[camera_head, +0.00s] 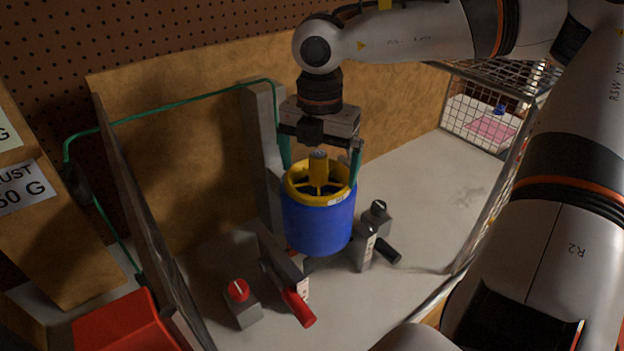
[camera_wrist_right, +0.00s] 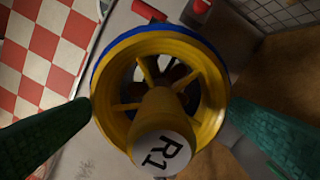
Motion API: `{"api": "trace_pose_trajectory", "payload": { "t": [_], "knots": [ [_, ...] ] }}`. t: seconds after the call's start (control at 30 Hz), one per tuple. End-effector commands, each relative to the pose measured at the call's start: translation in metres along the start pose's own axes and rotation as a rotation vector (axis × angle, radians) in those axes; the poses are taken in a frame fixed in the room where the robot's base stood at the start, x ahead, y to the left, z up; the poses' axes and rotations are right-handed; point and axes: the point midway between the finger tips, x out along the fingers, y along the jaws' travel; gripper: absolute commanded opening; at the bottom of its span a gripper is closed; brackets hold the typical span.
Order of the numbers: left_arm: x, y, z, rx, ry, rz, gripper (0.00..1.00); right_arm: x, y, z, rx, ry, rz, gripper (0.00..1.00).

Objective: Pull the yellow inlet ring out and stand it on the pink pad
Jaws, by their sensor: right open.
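The yellow inlet ring (camera_head: 318,193) sits in the top of the upright blue duct (camera_head: 318,228), with spokes running to a central yellow knob. In the right wrist view the ring (camera_wrist_right: 212,105) is seen from above, and its pale knob end reads R1. Dark parts show between the spokes. My right gripper (camera_head: 320,172) points down over the ring, open, with one green finger on each side of the knob. I cannot tell whether the fingers touch the rim. The pink pad (camera_head: 492,128) lies on a pale surface at the right, seen partly through wire mesh. My left gripper is out of view.
Wire mesh (camera_head: 470,110) stands near the pad. A red knob on a grey block (camera_head: 240,295), a red-ended handle (camera_head: 298,308) and a grey block with a dark knob (camera_head: 377,215) surround the duct's base. A grey post (camera_head: 264,150) and wooden panel (camera_head: 200,110) stand behind.

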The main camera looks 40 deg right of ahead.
Motion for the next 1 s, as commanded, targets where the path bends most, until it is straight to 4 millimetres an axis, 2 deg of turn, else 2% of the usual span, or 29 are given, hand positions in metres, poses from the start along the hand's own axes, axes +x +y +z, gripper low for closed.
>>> {"api": "trace_pose_trajectory", "payload": {
  "t": [0.03, 0.87, 1.0],
  "knots": [
    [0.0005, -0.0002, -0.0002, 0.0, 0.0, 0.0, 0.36, 0.0042, 0.0015, 0.0013, 0.001, -0.008, 0.007, 1.0],
    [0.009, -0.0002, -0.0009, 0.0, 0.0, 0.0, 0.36, 0.0051, 0.0013, 0.0009, 0.001, -0.01, 0.009, 1.0],
    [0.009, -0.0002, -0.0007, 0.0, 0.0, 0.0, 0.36, 0.0052, 0.0013, 0.0009, 0.001, -0.009, 0.009, 0.79]
  ]
}}
